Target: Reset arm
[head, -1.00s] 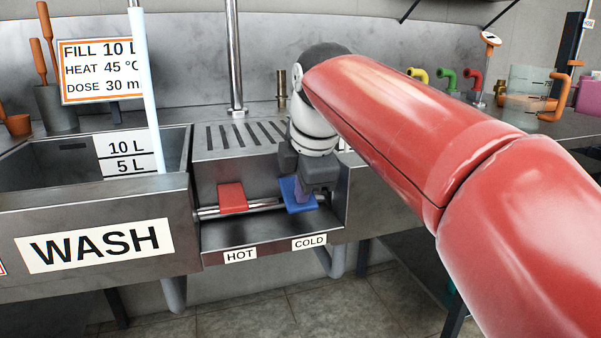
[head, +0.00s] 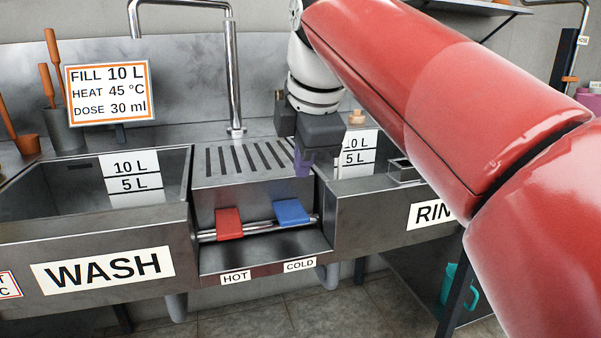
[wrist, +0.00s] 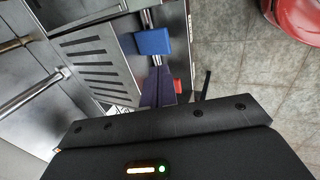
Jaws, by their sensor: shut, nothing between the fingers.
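My gripper (head: 303,170) is shut and empty. In the head view its purple fingers point down above and apart from the blue pedal (head: 291,212), in front of the slotted deck. In the wrist view the shut fingers (wrist: 159,88) show near the middle, with the blue pedal (wrist: 152,41) beyond them. The red pedal (head: 229,222) is left of the blue one on the same rail, above the HOT and COLD labels. My red arm reaches in from the right.
The WASH basin (head: 60,235) is at left, with a tall metal faucet (head: 232,80) behind; no stream falls from its spout. The rinse basin (head: 350,215) is at right, partly behind my arm. A sign (head: 110,92) reads FILL 10 L, HEAT 45 °C, DOSE 30 ml.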

